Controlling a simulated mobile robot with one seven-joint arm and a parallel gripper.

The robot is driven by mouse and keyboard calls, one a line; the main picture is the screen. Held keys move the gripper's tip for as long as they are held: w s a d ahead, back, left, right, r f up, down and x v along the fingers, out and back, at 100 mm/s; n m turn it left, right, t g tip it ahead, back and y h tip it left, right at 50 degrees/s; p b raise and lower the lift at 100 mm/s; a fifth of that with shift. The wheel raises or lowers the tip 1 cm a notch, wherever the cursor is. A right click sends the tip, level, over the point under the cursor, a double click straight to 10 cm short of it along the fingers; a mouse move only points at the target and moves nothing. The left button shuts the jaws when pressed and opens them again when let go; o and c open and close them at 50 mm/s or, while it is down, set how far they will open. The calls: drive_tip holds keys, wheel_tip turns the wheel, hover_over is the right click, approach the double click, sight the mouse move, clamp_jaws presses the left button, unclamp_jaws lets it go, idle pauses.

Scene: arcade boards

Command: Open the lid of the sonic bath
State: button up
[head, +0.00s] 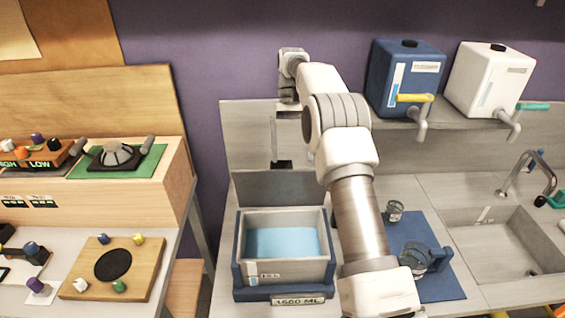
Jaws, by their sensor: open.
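The sonic bath (240,250) is a blue-framed box with a grey inner tub holding light blue liquid, on the counter at the centre. Its grey lid (280,188) stands raised, roughly upright, along the tub's back edge, so the liquid is uncovered. My gripper (281,160) is just behind and above the lid's top edge, pointing down, open, with nothing seen between its fingers. I cannot tell whether a finger touches the lid. My arm hides part of the counter right of the bath.
A blue tank (395,75) and a white tank (487,80) sit on a shelf, above a sink (500,240).

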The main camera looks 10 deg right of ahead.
drive_tip(key=s+d+r, duration=0.1)
drive_tip(key=d, duration=0.1)
drive_tip(key=s+d+r+b, duration=0.1)
drive_tip(key=d+r, duration=0.1)
drive_tip(key=d, duration=0.1)
drive_tip(key=s+d+r, duration=0.2)
drive_tip(key=shift+s+d+r+b, duration=0.1)
drive_tip(key=shift+d+b, duration=0.2)
